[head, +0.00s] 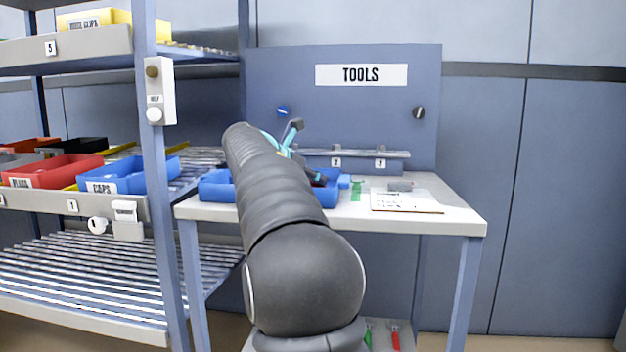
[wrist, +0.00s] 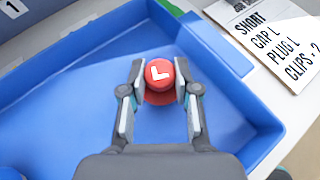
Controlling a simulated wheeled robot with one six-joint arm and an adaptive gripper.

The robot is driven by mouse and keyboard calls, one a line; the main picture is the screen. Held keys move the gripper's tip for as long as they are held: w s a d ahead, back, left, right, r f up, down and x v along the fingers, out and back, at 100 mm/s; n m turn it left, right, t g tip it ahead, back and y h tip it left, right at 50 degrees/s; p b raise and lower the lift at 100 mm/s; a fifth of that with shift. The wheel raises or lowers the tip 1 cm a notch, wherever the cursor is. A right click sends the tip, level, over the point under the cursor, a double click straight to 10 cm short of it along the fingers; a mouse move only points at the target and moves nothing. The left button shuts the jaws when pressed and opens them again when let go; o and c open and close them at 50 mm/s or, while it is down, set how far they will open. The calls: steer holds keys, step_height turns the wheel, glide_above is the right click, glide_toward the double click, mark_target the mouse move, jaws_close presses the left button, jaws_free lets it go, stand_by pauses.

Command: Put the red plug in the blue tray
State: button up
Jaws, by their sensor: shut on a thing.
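The red plug (wrist: 160,74), with a white L on its top, is between the two fingers of my gripper (wrist: 158,88) in the wrist view. My gripper is shut on it. The plug is upright and over the far right part of the blue tray (wrist: 62,72); I cannot tell whether it touches the floor. In the head view the blue tray (head: 215,190) stands on the white table, and my arm covers its middle. A small red patch near the tray's right end may be the plug. A blue thing (wrist: 10,173) shows at the wrist view's lower left corner.
A printed list (wrist: 275,35) lies right of the tray; it also shows on the table (head: 405,201). A tools panel (head: 340,75) stands behind. At left, a shelf rack holds a red plugs bin (head: 55,168) and a blue caps bin (head: 130,177).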

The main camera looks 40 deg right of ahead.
steer(key=shift+f, duration=0.15)
steer(key=o, duration=0.8)
steer(key=shift+r, duration=0.25)
steer(key=p+v, duration=0.1)
steer(key=v, duration=1.1)
steer(key=shift+s, duration=0.1)
